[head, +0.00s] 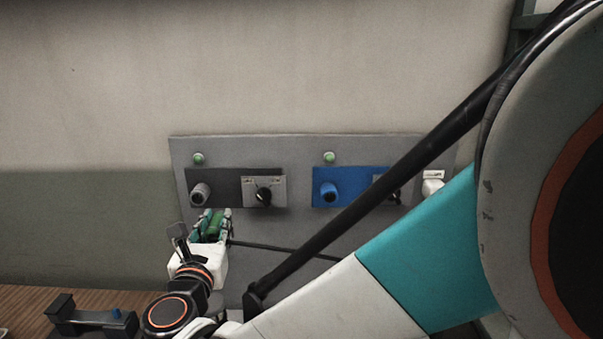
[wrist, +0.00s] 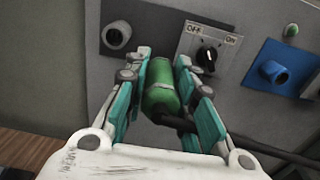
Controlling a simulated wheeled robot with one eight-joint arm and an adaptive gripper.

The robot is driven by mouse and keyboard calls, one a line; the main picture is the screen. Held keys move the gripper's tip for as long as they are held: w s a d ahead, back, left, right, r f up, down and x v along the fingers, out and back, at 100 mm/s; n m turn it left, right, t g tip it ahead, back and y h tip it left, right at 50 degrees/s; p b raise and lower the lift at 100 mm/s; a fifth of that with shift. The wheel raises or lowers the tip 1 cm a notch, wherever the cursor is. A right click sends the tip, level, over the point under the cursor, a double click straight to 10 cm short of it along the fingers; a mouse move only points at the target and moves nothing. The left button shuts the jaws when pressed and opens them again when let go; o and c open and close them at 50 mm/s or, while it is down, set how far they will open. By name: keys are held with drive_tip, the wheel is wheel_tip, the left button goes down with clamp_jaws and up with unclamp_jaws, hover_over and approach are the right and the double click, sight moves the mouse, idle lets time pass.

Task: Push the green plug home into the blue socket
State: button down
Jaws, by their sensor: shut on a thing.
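The green plug (wrist: 160,88) is held between the two fingers of my gripper (wrist: 162,82), with a black cable leaving it to the right. In the head view the plug (head: 212,226) is in my gripper (head: 211,222), just below the dark socket plate. The blue socket (head: 329,192) sits on a blue plate to the right, and it also shows at the right of the wrist view (wrist: 273,71). The plug is apart from the blue socket. The plug's front end is not clear in either view.
A black socket (head: 200,194) and a rotary switch (head: 263,196) are on the dark plate. Green lamps (head: 329,157) sit above the plates on a grey panel (head: 300,150). My arm crosses the right side and partly hides the switch beside the blue socket. A black holder (head: 90,318) stands lower left.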

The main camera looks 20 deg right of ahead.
drive_tip(key=s+d+p, duration=0.1)
drive_tip(key=s+d, duration=0.3)
drive_tip(key=d, duration=0.7)
drive_tip(key=s+d+p, duration=0.1)
drive_tip(key=s+d, duration=0.3)
drive_tip(key=d, duration=0.8)
drive_tip(key=shift+s, duration=0.25)
idle(1.0)
drive_tip(key=shift+w+d, duration=0.1)
drive_tip(key=shift+d, duration=0.05)
drive_tip(key=shift+b+x, duration=0.45)
drive_tip(key=shift+x, duration=1.9)
drive_tip(key=shift+b+x, duration=0.4)
drive_tip(key=shift+x, duration=0.7)
idle(0.8)
